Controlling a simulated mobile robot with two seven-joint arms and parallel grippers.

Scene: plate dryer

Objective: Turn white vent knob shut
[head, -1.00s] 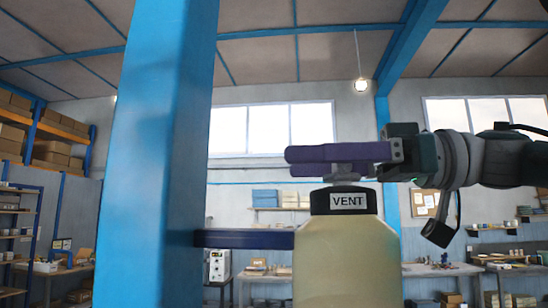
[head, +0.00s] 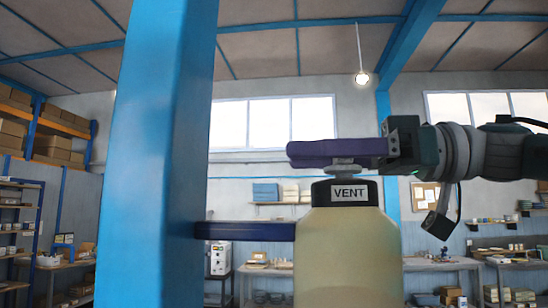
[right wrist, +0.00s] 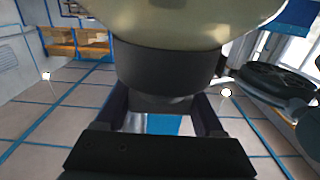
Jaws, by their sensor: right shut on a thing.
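A cream-coloured bottle-shaped vessel (head: 348,255) stands upright with a black cap labelled VENT (head: 349,192). It also shows at the top of the right wrist view (right wrist: 185,20). A light grey-white knob (head: 345,170) sits on the cap, only its lower part visible under the fingers. My right gripper (head: 300,153) comes in level from the right, its purple fingers at the knob just above the cap. The fingers (right wrist: 162,108) are shut on the knob, which is mostly hidden. My left gripper is not in view.
A thick blue post (head: 160,150) stands left of the vessel, with a dark blue bar (head: 245,231) running from it to the vessel's side. Shelves and workbenches (head: 440,264) are far behind. The space above the fingers is clear.

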